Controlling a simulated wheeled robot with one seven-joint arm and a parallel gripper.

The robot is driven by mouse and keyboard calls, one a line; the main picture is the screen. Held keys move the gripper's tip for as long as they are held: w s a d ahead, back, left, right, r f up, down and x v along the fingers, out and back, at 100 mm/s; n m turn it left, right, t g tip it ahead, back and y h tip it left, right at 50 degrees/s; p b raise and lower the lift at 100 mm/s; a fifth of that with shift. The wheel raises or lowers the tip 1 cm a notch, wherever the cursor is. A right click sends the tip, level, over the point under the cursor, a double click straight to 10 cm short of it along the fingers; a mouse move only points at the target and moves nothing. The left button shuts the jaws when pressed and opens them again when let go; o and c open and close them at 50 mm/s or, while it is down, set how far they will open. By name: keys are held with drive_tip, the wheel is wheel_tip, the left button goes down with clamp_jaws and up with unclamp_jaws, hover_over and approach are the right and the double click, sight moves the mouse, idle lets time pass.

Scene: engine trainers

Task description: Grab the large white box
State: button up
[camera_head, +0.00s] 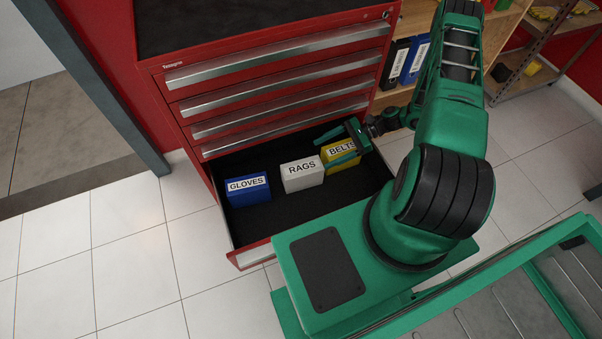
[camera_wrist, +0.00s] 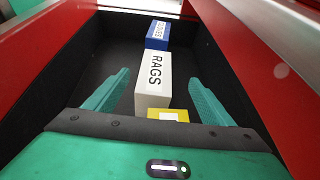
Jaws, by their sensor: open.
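The large white box (camera_head: 302,175), labelled RAGS, stands in the open bottom drawer between a blue and a yellow box. In the wrist view the white box (camera_wrist: 155,82) lies ahead, between the lines of the two fingers. My gripper (camera_head: 331,145) is open and empty, over the yellow box at the drawer's right part. In the wrist view my gripper (camera_wrist: 160,92) has its fingers spread wide, with the white box ahead of or between the tips; I cannot tell the exact gap.
The blue GLOVES box (camera_head: 248,189) stands left of the white one. The yellow BELTS box (camera_head: 341,154) is right of it, partly hidden by my gripper. The drawer's black floor (camera_head: 290,218) is bare in front. Red drawer walls (camera_wrist: 262,75) rise close on both sides.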

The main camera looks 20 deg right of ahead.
sight(305, 166)
drive_tip(key=x, duration=0.3)
drive_tip(key=shift+a+f, duration=0.2)
drive_tip(key=shift+a, duration=0.15)
drive_tip(key=shift+s+d+f+x, duration=0.1)
drive_tip(key=shift+f+x, duration=0.1)
drive_tip(key=shift+x, duration=0.7)
drive_tip(key=shift+s+d+f+x, duration=0.1)
drive_tip(key=shift+f+x, duration=0.05)
drive_tip(key=shift+x, duration=0.7)
drive_tip(key=shift+s+f+x, duration=0.1)
drive_tip(key=shift+f+x, duration=0.1)
drive_tip(key=shift+x, duration=0.7)
drive_tip(key=c, duration=1.8)
drive_tip(key=shift+r, duration=0.1)
